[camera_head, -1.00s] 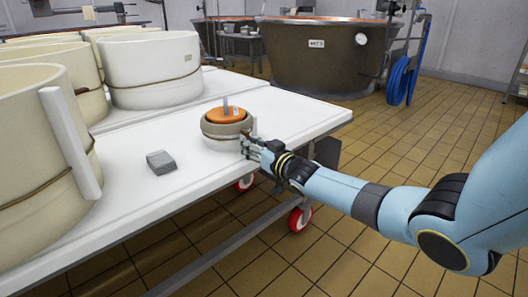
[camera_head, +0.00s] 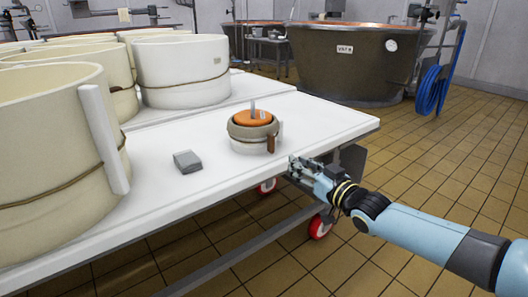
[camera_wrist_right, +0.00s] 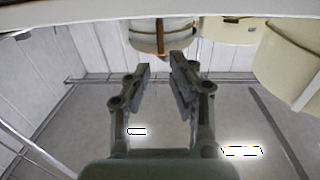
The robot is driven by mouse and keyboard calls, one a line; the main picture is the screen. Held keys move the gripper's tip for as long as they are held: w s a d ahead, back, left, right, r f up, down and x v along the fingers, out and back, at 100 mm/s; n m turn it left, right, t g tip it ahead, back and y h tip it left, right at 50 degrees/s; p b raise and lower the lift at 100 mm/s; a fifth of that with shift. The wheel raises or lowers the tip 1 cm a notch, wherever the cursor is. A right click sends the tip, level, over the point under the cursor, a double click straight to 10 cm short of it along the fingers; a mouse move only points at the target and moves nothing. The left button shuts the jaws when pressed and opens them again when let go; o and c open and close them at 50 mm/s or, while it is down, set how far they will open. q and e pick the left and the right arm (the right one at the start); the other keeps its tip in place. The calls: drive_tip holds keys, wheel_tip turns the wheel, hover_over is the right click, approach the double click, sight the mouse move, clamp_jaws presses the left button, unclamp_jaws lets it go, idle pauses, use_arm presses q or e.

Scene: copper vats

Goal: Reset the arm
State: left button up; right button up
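My right gripper (camera_head: 296,166) is just off the right edge of the white table (camera_head: 225,190) in the head view, pointing left toward it. A small round mold (camera_head: 250,143) with an orange lid (camera_head: 253,118) and a brown handle (camera_head: 271,143) stands upright on the table, to the left of the gripper and apart from it. In the right wrist view the two fingers of my right gripper (camera_wrist_right: 159,67) are spread, with nothing between them. My left gripper is in neither view.
A grey block (camera_head: 187,162) lies on the table. Large cream molds (camera_head: 180,75) stand at the left and back. A big vat (camera_head: 340,65) and a blue hose (camera_head: 430,90) are behind. The tiled floor at the right is open.

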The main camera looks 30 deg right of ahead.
drive_tip(key=s+a+f+g, duration=0.4)
drive_tip(key=s+f, duration=0.5)
drive_tip(key=s, duration=0.2)
drive_tip(key=s+a+f+g, duration=0.45)
drive_tip(key=s+f, duration=0.35)
drive_tip(key=s, duration=0.3)
drive_tip(key=s+a+f+g, duration=0.3)
drive_tip(key=s+f+g, duration=0.1)
drive_tip(key=s+f, duration=0.55)
use_arm(q)
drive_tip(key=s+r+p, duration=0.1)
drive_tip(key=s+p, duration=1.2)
drive_tip(key=p, duration=0.2)
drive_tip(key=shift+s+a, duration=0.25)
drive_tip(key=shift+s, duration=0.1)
use_arm(e)
drive_tip(key=s+g, duration=0.5)
drive_tip(key=s, duration=1.8)
drive_tip(key=shift+s+d+r+n+h, duration=0.2)
drive_tip(key=shift+d+r+n+h, duration=0.1)
drive_tip(key=shift+h, duration=0.1)
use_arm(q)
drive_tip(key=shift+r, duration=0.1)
